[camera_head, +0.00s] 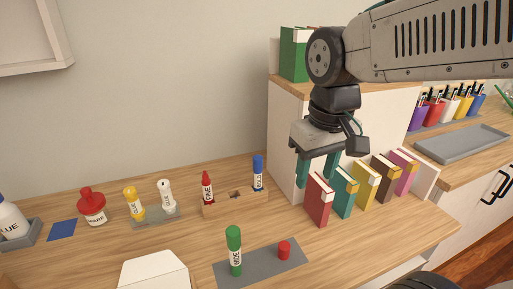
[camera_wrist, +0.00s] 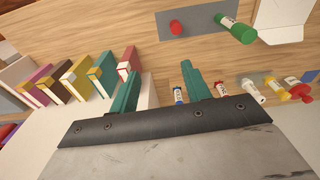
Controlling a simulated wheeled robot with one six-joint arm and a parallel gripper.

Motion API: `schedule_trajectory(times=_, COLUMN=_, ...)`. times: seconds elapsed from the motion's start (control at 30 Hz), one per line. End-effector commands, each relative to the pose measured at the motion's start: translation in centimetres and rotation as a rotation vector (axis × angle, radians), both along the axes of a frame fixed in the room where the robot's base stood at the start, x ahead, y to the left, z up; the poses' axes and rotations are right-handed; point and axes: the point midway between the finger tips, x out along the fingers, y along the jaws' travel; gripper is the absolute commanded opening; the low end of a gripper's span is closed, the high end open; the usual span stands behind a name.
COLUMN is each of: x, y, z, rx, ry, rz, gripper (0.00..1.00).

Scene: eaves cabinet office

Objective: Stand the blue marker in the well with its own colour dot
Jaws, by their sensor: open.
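The blue marker (camera_head: 258,174) stands upright at the right end of a wooden block (camera_head: 222,209). A red marker (camera_head: 207,188) stands at the block's left end, and a dark spot shows between them. The colour dots cannot be made out. In the wrist view the blue marker (camera_wrist: 179,95) is beside one finger, with the red marker (camera_wrist: 222,90) beyond it. My gripper (camera_head: 316,178), with teal fingers, is open and empty, pointing down to the right of the block, close to the row of books. Its spread fingers also show in the wrist view (camera_wrist: 160,73).
Several upright books (camera_head: 319,200) stand right of the block. A green marker (camera_head: 234,252) and a red cap (camera_head: 284,250) stand on a grey mat (camera_head: 258,270) in front. Glue bottles (camera_head: 134,204) stand to the left. A white cabinet (camera_head: 285,130) rises behind.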

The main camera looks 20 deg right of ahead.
Motion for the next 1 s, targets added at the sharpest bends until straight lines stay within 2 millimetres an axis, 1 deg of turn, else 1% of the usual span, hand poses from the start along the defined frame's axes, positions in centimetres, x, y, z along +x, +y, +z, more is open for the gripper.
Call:
schedule_trajectory(times=0.03, x=1.9, y=0.2, z=-0.1, rx=-0.001, ry=0.013, rz=0.014, gripper=0.48)
schedule_trajectory(times=0.13, x=5.5, y=0.5, z=-0.5, rx=-0.002, ry=0.026, rz=0.04, gripper=0.48)
schedule_trajectory(times=0.23, x=9.1, y=0.9, z=-1.3, rx=-0.003, ry=0.04, rz=0.067, gripper=0.48)
schedule_trajectory(times=0.4, x=15.0, y=1.7, z=-3.5, rx=-0.005, ry=0.061, rz=0.111, gripper=0.48)
schedule_trajectory(times=0.5, x=18.0, y=2.1, z=-5.1, rx=-0.005, ry=0.071, rz=0.133, gripper=0.48)
schedule_trajectory(times=0.6, x=20.2, y=2.4, z=-6.6, rx=-0.005, ry=0.079, rz=0.15, gripper=0.48)
schedule_trajectory(times=0.7, x=21.6, y=2.7, z=-7.5, rx=-0.005, ry=0.083, rz=0.161, gripper=0.48)
schedule_trajectory(times=0.83, x=22.5, y=2.8, z=-8.3, rx=-0.006, ry=0.085, rz=0.169, gripper=0.48)
schedule_trajectory(times=1.0, x=22.5, y=2.8, z=-10.1, rx=-0.006, ry=0.088, rz=0.17, gripper=0.48)
